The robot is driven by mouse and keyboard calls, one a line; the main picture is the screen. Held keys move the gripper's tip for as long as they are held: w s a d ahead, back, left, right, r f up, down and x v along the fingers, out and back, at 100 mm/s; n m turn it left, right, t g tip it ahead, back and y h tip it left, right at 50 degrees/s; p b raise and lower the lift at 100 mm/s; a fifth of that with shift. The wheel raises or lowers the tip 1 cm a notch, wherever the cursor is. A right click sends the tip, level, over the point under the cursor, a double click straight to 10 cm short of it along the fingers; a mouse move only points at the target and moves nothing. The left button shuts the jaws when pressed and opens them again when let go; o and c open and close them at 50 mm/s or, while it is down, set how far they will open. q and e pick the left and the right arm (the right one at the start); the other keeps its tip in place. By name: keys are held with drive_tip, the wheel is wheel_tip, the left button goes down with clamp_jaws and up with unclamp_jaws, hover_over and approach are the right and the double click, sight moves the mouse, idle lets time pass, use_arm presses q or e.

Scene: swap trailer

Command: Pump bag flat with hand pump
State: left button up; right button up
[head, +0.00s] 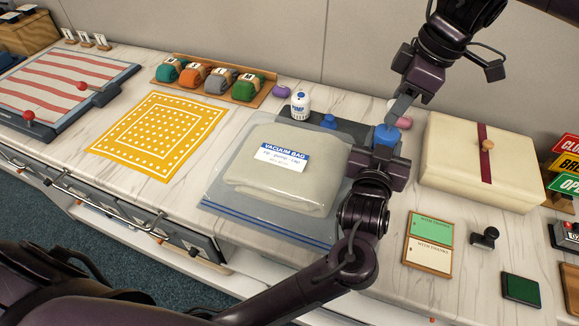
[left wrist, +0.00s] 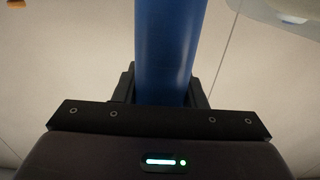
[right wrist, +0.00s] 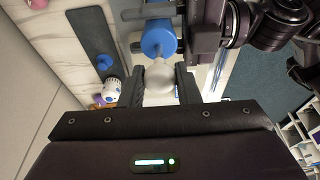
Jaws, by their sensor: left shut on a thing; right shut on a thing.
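The vacuum bag (head: 235,195) lies on the counter, clear with a blue lower edge, holding a puffy pale folded item under a white and blue label. The hand pump has a blue body (head: 387,135). My left gripper (head: 384,155) is shut on that body beside the bag's right edge; the blue barrel (left wrist: 168,50) fills the jaws in the left wrist view. My right gripper (head: 398,108) comes from above and is shut on the pump's whitish end (right wrist: 160,82), just beyond the blue body in the right wrist view. The pump's lower end is hidden.
A dark mat (head: 350,128) behind the bag bears a small blue knob (head: 328,121); a white bottle (head: 300,104) stands beside it. A cream box (head: 450,165) stands right. A yellow cloth (head: 158,135) lies left. A green-and-white card board (head: 428,243) lies front right.

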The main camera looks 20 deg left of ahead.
drive_tip(key=shift+a+v, duration=0.2)
drive_tip(key=shift+v, duration=0.7)
drive_tip(key=shift+a+v, duration=0.25)
drive_tip(key=shift+v, duration=0.7)
drive_tip(key=shift+a+v, duration=0.2)
drive_tip(key=shift+v, duration=0.7)
drive_tip(key=x, duration=0.2)
drive_tip(key=d+x, duration=0.1)
drive_tip(key=x, duration=0.4)
drive_tip(key=shift+d+f, duration=0.4)
drive_tip(key=shift+f, duration=0.1)
drive_tip(key=shift+r, duration=0.15)
drive_tip(key=shift+w+r, duration=0.1)
drive_tip(key=shift+r, duration=0.5)
drive_tip(key=shift+a+v, duration=0.25)
drive_tip(key=shift+v, duration=0.85)
drive_tip(key=shift+a+v, duration=0.25)
drive_tip(key=shift+v, duration=0.8)
drive_tip(key=shift+a+v, duration=0.3)
drive_tip(key=shift+v, duration=0.8)
drive_tip(key=x, duration=0.2)
drive_tip(key=d+x, duration=0.1)
drive_tip(key=x, duration=0.4)
drive_tip(key=shift+d+f, duration=0.35)
drive_tip(key=shift+f, duration=0.2)
drive_tip(key=o, duration=0.8)
drive_tip(key=shift+r, duration=0.1)
drive_tip(key=shift+o, duration=0.2)
